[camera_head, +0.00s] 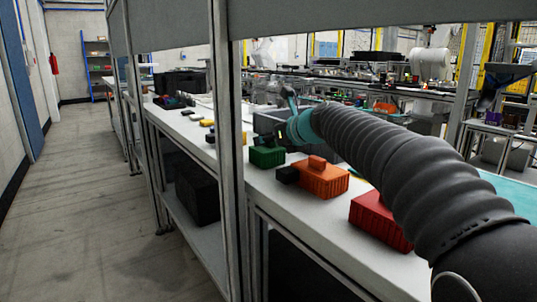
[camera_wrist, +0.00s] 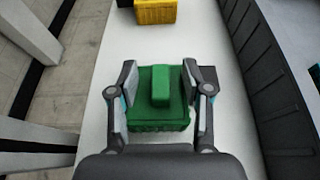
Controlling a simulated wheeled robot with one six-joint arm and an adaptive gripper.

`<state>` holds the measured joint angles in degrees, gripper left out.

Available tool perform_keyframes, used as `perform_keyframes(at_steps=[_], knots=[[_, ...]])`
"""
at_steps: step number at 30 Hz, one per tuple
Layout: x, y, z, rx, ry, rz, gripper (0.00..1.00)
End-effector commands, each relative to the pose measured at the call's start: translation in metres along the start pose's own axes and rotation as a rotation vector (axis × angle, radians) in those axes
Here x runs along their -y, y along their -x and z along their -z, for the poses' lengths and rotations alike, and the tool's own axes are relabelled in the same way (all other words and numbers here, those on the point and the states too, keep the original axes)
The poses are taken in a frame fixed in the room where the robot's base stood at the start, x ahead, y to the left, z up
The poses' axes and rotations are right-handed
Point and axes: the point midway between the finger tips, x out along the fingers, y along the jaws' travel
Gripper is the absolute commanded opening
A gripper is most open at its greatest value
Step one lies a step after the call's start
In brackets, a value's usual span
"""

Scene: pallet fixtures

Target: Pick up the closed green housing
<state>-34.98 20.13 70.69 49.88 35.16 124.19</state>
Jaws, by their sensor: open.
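The green housing (camera_wrist: 158,112) is a closed ribbed box with a raised block on its top. In the wrist view it sits on the white bench between the two fingers of my gripper (camera_wrist: 160,100). The fingers are spread, one on each side of the housing; I cannot tell whether they touch its sides. The green housing also shows in the head view (camera_head: 267,157), on the bench beyond the orange housing. In the head view my gripper itself is mostly hidden behind my arm and cannot be made out clearly.
An orange housing (camera_head: 322,180) and a red housing (camera_head: 377,222) stand nearer on the bench (camera_head: 285,210). A yellow box (camera_wrist: 156,11) lies beyond the green one. A dark bin (camera_wrist: 275,80) lines the right side. A metal post (camera_head: 229,150) rises at the bench's front edge.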

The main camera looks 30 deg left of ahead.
Motion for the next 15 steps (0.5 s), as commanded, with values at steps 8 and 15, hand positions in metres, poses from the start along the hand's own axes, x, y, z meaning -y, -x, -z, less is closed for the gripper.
perform_keyframes(at_steps=[8, 15], knots=[[0.0002, -0.0001, -0.0002, 0.000, 0.001, 0.001, 0.31], [0.0002, 0.0000, -0.0001, 0.000, 0.001, 0.001, 0.00]])
